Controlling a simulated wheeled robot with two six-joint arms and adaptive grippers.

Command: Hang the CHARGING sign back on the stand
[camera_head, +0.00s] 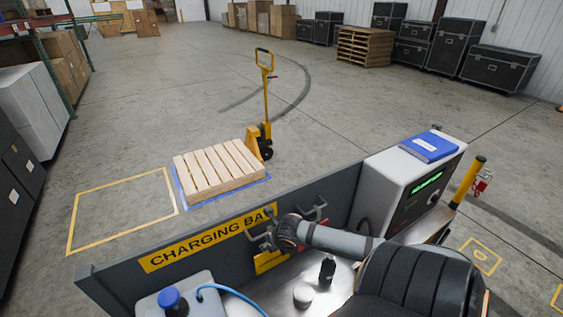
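A grey panel (215,268) carries a yellow strip (205,240) lettered CHARGING BA, its right end hidden behind my arm. A small yellow piece (270,262) shows below my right gripper; I cannot read any lettering on it, nor tell whether it is the CHARGING sign. My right gripper (262,238) is at the panel, just above this yellow piece. Its fingers are small and partly hidden, so I cannot tell whether they are open or shut. A grey hook-like fitting (315,212) is on the panel right of the gripper. My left gripper is not in view.
A dark bottle (327,268) and a pale round item (303,294) stand on the bench below my arm. A white unit (400,182) with a green display bears a blue binder (430,146). A blue-capped container (172,298) is at lower left. A pallet (218,170) lies beyond the panel.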

